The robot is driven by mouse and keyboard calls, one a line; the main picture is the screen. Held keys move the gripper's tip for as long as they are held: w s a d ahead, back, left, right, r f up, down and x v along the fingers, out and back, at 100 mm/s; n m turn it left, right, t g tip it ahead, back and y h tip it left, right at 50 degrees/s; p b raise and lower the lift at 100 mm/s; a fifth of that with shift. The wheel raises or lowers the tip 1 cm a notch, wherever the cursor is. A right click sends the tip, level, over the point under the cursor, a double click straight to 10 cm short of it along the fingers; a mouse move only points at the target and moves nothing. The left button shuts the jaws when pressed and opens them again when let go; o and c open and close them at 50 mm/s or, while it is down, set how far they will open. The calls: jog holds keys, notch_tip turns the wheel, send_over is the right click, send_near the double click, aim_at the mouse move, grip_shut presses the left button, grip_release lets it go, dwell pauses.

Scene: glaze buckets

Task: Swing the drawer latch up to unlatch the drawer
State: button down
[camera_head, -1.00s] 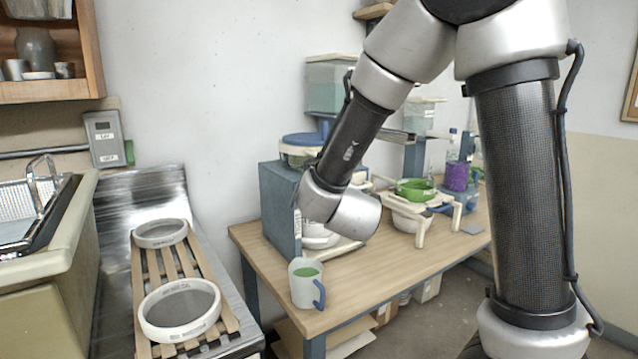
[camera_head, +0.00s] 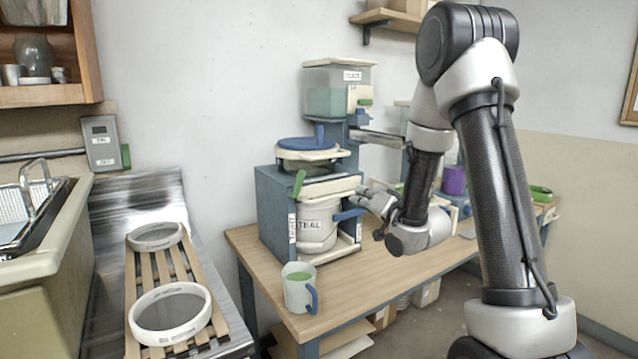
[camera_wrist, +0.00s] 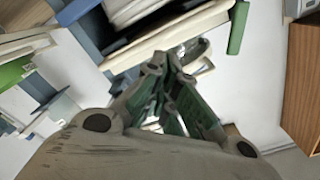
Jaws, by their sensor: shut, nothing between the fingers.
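A green bar (camera_head: 299,184), which looks like the drawer latch, stands tilted but near upright at the front left of the blue cabinet (camera_head: 274,215). It also seems to show as a green bar (camera_wrist: 238,28) in the wrist view. Below it is a white bucket (camera_head: 316,226) labelled TEAL inside the cabinet, with a blue handle (camera_head: 349,214) at its right. My gripper (camera_head: 364,197) is shut and empty, pointing left, just right of the blue handle and apart from the green bar. In the wrist view my gripper (camera_wrist: 160,66) has its fingertips together.
A mug (camera_head: 299,288) with green contents stands at the table's (camera_head: 385,280) front left corner. A blue-lidded tub (camera_head: 306,152) sits on the cabinet, with a teal container (camera_head: 338,90) above and behind. A purple cup (camera_head: 454,180) stands farther right.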

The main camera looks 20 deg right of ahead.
aim_at(298, 184)
jog(key=s+a+r+m+g+y, duration=0.15)
jog(key=a+m+y, duration=0.4)
jog(key=m, duration=0.55)
jog(key=shift+t+h, duration=0.25)
jog(key=shift+h, duration=0.2)
jog(key=x, duration=1)
jog(key=shift+w+a+r, duration=0.1)
jog(key=shift+w+r, duration=0.05)
jog(key=shift+r, duration=0.25)
jog(key=shift+r, duration=0.1)
jog(key=a+r+n, duration=0.1)
jog(key=r+n, duration=0.1)
jog(key=n, duration=0.1)
jog(key=shift+s+a+g, duration=0.3)
jog(key=shift+a+g, duration=0.05)
jog(key=shift+g, duration=0.05)
